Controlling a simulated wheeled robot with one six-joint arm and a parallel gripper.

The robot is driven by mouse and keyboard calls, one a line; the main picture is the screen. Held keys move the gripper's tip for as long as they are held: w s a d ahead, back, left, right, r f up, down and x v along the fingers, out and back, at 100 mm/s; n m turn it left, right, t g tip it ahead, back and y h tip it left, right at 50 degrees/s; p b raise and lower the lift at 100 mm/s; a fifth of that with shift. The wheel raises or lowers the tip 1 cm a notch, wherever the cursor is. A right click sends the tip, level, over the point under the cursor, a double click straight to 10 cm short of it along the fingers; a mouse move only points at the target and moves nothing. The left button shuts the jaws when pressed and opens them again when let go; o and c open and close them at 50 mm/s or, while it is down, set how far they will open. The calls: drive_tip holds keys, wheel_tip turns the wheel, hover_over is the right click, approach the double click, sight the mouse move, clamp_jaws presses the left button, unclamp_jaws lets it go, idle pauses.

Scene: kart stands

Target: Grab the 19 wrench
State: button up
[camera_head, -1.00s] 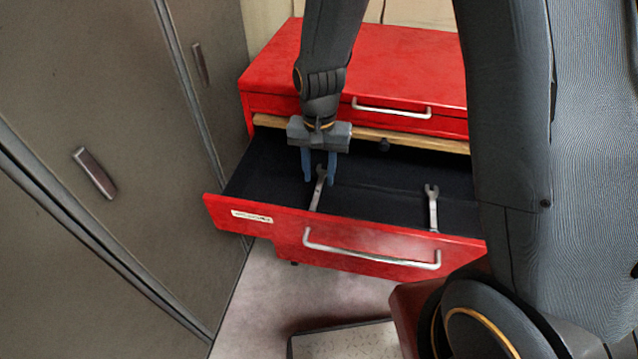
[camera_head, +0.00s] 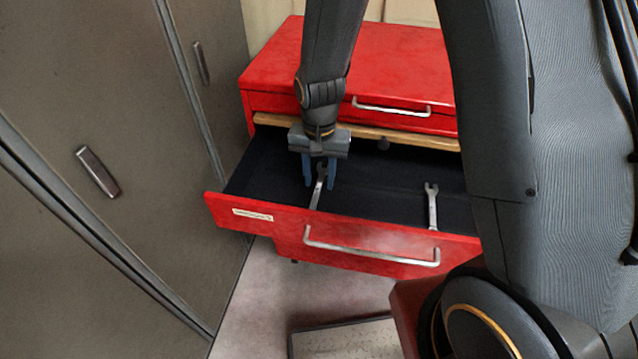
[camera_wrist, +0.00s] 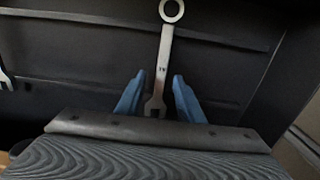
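A silver wrench (camera_head: 318,190) lies in the open red drawer, on its dark lining; its size mark is too small to read. It also shows in the wrist view (camera_wrist: 164,62), ring end away and open jaw between my fingers. My gripper (camera_head: 319,184) points down into the drawer with its blue fingers spread on both sides of the wrench's jaw end. In the wrist view my gripper (camera_wrist: 158,98) is open, with gaps between each finger and the wrench. A second silver wrench (camera_head: 432,206) lies farther right in the same drawer, apart from my gripper.
The red drawer front (camera_head: 350,240) with its handle bounds the near side. The red cabinet (camera_head: 400,65) stands behind, with a wooden strip above the drawer. Grey lockers (camera_head: 100,120) stand close on the left. The drawer floor between the wrenches is clear.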

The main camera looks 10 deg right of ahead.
clamp_jaws()
drive_tip(key=shift+r, duration=0.15)
idle(0.4)
